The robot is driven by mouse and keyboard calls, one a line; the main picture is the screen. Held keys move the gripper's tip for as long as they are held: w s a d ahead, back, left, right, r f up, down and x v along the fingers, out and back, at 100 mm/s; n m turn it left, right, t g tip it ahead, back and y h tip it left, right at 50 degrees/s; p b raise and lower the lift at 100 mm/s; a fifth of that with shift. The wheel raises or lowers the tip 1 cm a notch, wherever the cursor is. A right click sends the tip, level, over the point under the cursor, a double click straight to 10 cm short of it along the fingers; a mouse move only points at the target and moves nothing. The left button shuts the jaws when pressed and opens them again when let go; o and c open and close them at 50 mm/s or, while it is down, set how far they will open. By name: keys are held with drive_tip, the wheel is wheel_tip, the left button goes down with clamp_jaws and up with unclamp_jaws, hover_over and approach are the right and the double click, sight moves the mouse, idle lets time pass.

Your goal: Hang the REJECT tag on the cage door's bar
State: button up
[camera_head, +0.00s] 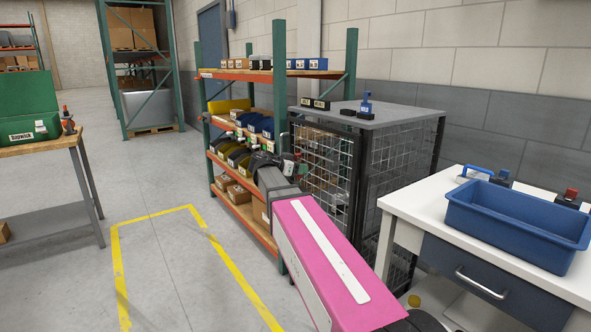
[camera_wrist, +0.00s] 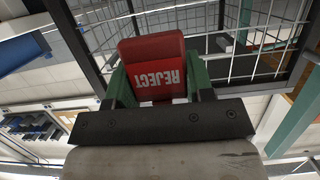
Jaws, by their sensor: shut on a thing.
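The red REJECT tag (camera_wrist: 155,62) is between the green fingers of my gripper (camera_wrist: 160,84) in the wrist view, its white lettering upside down. My gripper is shut on it. In the head view my gripper (camera_head: 288,166) is in front of the cage door (camera_head: 328,165), and I cannot make out the tag clearly there. The door is wire mesh in a dark frame, and it also shows behind the tag in the wrist view (camera_wrist: 190,18). The tag's hanging part is hidden, and I cannot tell whether it touches the bar.
The cage's grey top (camera_head: 385,117) carries small black blocks and a blue item (camera_head: 366,104). A shelf rack (camera_head: 262,76) with bins stands left of the cage. A white workbench (camera_head: 408,203) with a blue tray (camera_head: 520,215) stands right.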

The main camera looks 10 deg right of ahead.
sight(324, 165)
drive_tip(key=shift+w+d, duration=0.65)
drive_tip(key=shift+d, duration=0.85)
drive_tip(key=shift+w+d, duration=0.6)
drive_tip(key=shift+d, duration=0.95)
drive_tip(key=shift+w+d, duration=0.65)
drive_tip(key=shift+d, duration=0.85)
drive_tip(key=shift+f, duration=0.5)
drive_tip(key=o, duration=1)
drive_tip(key=shift+o, duration=0.2)
